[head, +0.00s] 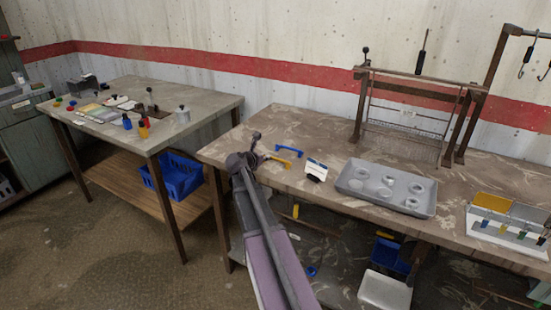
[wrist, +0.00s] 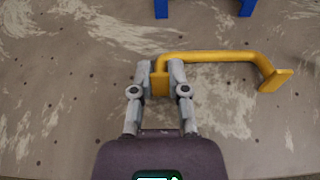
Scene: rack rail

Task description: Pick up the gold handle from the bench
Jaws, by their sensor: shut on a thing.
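The gold handle (wrist: 222,57) is a yellow-gold bar with a bent foot at each end. My gripper (wrist: 159,75) is shut on its left foot in the wrist view, and the bar reaches out to the right with its other foot free. In the head view the gold handle (head: 280,161) shows small at the bench's left part, just right of my gripper (head: 262,157). I cannot tell whether the handle touches the bench (head: 330,136) or is slightly above it.
A blue handle (head: 289,151) lies just behind the gold one. A small white card holder (head: 316,170) and a grey tray (head: 386,187) with several round parts stand to the right. A metal frame (head: 415,115) stands at the back. The bench's back left is clear.

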